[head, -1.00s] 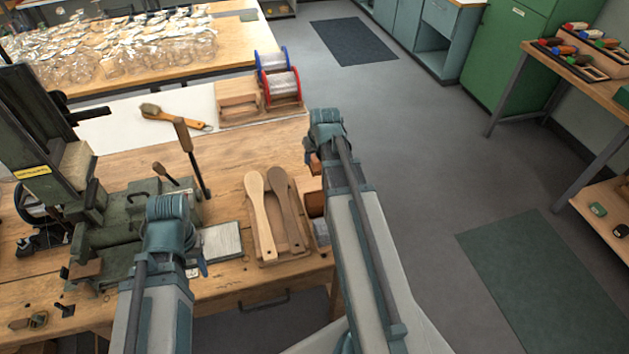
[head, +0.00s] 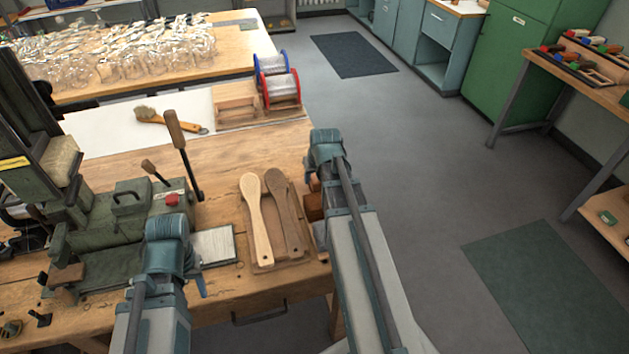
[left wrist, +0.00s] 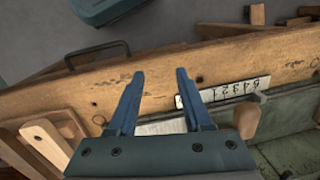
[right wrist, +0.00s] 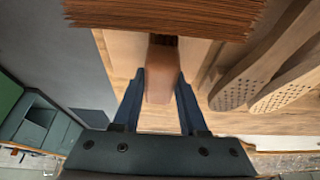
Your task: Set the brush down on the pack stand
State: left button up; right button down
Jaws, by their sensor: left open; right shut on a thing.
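My right gripper (right wrist: 155,100) is shut on the tan wooden handle (right wrist: 160,75) of what looks like a brush. My left gripper (left wrist: 155,105) is open and empty above the bench's front edge. I cannot tell which item is the pack stand; a wooden stand (head: 236,92) is beside the wire spools.
Another brush (head: 165,121) lies on a white sheet (head: 105,130) at the back. Wooden paddles (head: 256,215) lie in a tray left of my right gripper. A green machine (head: 125,225) with upright levers occupies the left. Open floor (head: 430,150) lies to the right.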

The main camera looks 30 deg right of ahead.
pick_arm(q)
jog(key=shift+f, duration=0.15)
pick_arm(e)
jog(key=shift+f, duration=0.15)
jog(key=shift+c, duration=2.2)
grip_release()
pick_arm(q)
jog(key=shift+r, duration=0.2)
pick_arm(e)
jog(key=shift+r, duration=0.2)
pick_arm(q)
notch_tip(320, 180, up, 11)
jog(key=p, duration=1.1)
pick_arm(e)
jog(key=v, duration=1.2)
jog(key=shift+a, duration=0.1)
